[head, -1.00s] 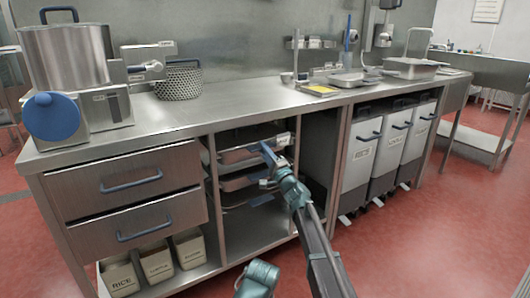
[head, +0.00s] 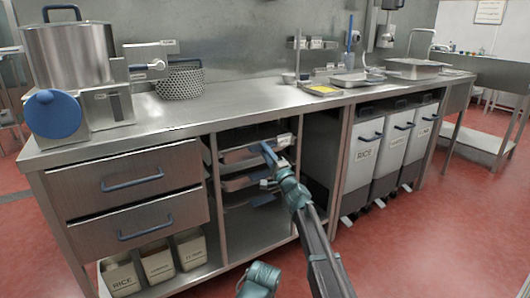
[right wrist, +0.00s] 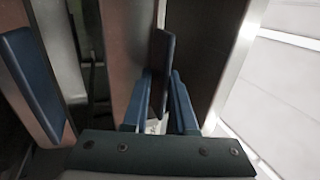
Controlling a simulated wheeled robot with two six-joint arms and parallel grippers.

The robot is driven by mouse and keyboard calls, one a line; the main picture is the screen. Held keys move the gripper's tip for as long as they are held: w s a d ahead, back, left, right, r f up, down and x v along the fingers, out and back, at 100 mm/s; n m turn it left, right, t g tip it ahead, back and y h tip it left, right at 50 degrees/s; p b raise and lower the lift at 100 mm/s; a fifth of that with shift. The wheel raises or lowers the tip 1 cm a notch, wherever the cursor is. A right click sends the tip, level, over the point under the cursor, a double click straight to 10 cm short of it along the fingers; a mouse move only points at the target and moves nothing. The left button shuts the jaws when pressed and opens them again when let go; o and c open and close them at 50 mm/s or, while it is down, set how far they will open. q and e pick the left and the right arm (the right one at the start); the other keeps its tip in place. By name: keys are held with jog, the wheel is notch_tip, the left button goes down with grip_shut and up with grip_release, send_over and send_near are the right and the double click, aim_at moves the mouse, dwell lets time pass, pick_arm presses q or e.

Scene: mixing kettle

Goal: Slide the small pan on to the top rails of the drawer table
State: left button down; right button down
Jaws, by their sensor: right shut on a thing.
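The small pan (head: 242,156) is a shallow metal pan with a blue handle, in the upper part of the open rail bay of the drawer table (head: 212,195). Its front end is near the bay's opening. My right gripper (head: 269,162) reaches to the handle from the front. In the right wrist view, the blue fingers of this gripper (right wrist: 160,92) stand on either side of the upright blue handle (right wrist: 163,58), shut on it. Whether both pan edges rest on the top rails is hidden.
Another pan (head: 240,182) sits lower in the bay, and a blue handle (right wrist: 32,82) shows at left in the wrist view. Drawers (head: 130,178) stand left of the bay, white bins (head: 365,150) to the right. The red floor (head: 430,245) in front is clear.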

dwell(0.4)
jog(key=shift+c, duration=0.7)
grip_release()
jog(key=shift+s, duration=0.1)
jog(key=b+v, duration=0.2)
jog(key=v, duration=0.5)
jog(key=shift+b, duration=0.35)
dwell(0.4)
